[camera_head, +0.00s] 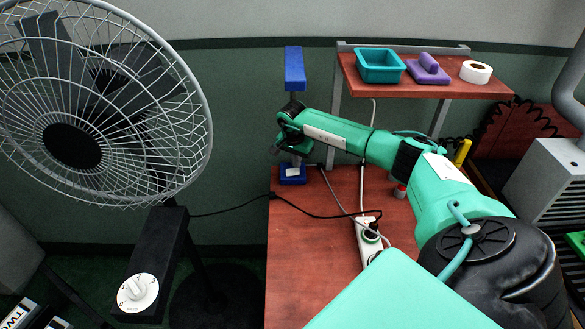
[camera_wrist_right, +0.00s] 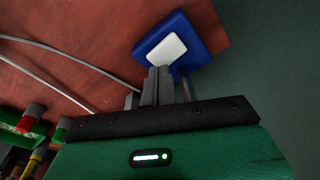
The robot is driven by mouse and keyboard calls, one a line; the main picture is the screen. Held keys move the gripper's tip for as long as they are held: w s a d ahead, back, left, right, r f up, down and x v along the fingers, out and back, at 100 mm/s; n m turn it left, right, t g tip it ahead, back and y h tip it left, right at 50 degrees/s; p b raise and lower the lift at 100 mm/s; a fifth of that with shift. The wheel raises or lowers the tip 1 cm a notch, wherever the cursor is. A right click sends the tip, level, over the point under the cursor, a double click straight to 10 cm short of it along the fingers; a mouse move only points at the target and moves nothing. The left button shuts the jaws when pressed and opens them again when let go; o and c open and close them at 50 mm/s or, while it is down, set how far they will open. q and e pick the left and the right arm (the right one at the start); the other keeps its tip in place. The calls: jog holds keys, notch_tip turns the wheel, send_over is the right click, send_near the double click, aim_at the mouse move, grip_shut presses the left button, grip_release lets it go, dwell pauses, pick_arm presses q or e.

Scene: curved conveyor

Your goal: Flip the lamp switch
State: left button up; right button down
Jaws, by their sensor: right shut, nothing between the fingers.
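The lamp has a blue head (camera_head: 294,68) on a dark upright stem and a square blue base (camera_head: 292,180) at the left edge of the wooden table. Its white switch (camera_wrist_right: 166,50) is on top of the base and shows as a small pale patch in the head view (camera_head: 293,172). My right gripper (camera_head: 276,149) is beside the lamp stem, above the base. In the wrist view its shut, empty fingers (camera_wrist_right: 160,72) point at the switch's near edge. I cannot tell whether they touch it. My left gripper is not in view.
A fan (camera_head: 75,145) with a white dial stands at the left. A power strip (camera_head: 369,240) and cables lie on the table (camera_head: 310,255). A raised shelf (camera_head: 440,88) holds a teal bin (camera_head: 380,66), a purple tool (camera_head: 428,68) and a tape roll (camera_head: 476,72).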

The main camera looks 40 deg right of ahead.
aim_at(296, 171)
jog(key=shift+f+b, duration=0.45)
jog(key=shift+f, duration=0.2)
dwell(0.5)
jog(key=shift+s+d+f+b, duration=0.2)
jog(key=shift+f+b, duration=0.2)
jog(key=shift+f, duration=0.15)
jog(key=shift+w+a+r+p, duration=0.15)
jog(key=shift+r+p, duration=0.25)
jog(key=shift+r, duration=0.3)
jog(key=shift+w+a+r+p, duration=0.1)
jog(key=shift+r+p, duration=0.25)
jog(key=shift+r, duration=0.3)
notch_tip(296, 171, up, 2)
jog(key=shift+s+d+r+p, duration=0.1)
jog(key=shift+p, duration=0.6)
jog(key=shift+r+p, duration=0.7)
jog(key=shift+r, duration=0.6)
